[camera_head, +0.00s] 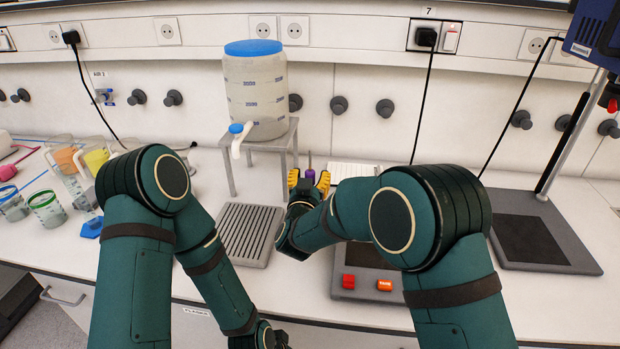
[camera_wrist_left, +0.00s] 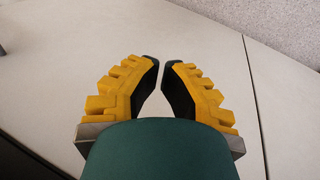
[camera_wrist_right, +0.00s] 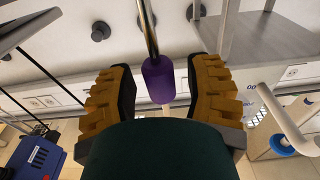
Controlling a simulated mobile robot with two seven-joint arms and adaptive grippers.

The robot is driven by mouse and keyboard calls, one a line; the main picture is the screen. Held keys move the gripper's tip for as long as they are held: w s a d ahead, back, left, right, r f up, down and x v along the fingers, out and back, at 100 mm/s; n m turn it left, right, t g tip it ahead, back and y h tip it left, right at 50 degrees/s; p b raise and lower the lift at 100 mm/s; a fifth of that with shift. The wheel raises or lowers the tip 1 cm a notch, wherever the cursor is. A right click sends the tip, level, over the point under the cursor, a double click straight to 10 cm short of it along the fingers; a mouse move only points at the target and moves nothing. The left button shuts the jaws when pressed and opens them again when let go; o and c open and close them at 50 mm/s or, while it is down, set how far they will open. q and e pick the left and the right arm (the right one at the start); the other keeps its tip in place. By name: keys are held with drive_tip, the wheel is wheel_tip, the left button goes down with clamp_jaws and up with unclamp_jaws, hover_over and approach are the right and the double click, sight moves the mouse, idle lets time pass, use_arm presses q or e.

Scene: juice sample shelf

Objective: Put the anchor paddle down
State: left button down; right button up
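The anchor paddle (camera_head: 310,177) shows as a purple part with a thin metal shaft rising from it. In the right wrist view its purple grip (camera_wrist_right: 158,80) lies between my right fingers, with a visible gap on each side. My right gripper (camera_head: 308,184) is open around it, over the bench behind the ribbed grey tray. What the paddle rests on is hidden by my arm and gripper. My left gripper (camera_wrist_left: 160,63) is empty, its fingertips drawn together over a pale surface; in the head view it is mostly out of sight at the bottom.
A ribbed grey tray (camera_head: 248,236) lies between my arms. A tank with a blue lid (camera_head: 254,90) stands on a grey stand (camera_head: 229,166). A device with red buttons (camera_head: 362,256) is partly behind my right arm. Several beakers stand left; a stand base (camera_head: 560,263) is right.

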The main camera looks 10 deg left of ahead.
drive_tip(key=shift+r, duration=0.2)
drive_tip(key=s+f, duration=0.1)
drive_tip(key=s, duration=1.1)
drive_tip(key=shift+d+p, duration=0.2)
drive_tip(key=shift+p, duration=0.1)
